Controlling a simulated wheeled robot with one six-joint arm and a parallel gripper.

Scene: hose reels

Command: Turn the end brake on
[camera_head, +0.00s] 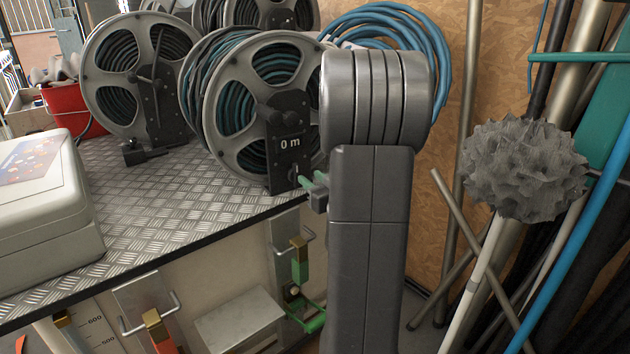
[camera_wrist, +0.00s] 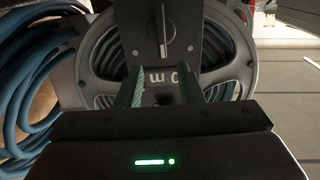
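The end reel (camera_head: 238,137) is the nearest and rightmost one in the head view, with blue-green hose and a dark stand reading "0 m". Its brake is a small dark round knob (camera_head: 294,172) with a light line on it, low on the stand. In the wrist view, where the scene is upside down, the knob (camera_wrist: 163,30) shows with its bar pointing vertically. My gripper (camera_head: 312,184) is just right of the stand. In the wrist view my gripper (camera_wrist: 162,88) has its two green fingers apart, with nothing between them. The knob appears beyond the fingertips.
Other reels (camera_head: 142,75) stand along the chequer-plate bench (camera_head: 165,185). A pale case (camera_head: 45,215) sits at the bench's left. A blue hose coil (camera_head: 425,40) hangs behind my arm. Poles and a spiky grey brush head (camera_head: 522,168) stand to the right.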

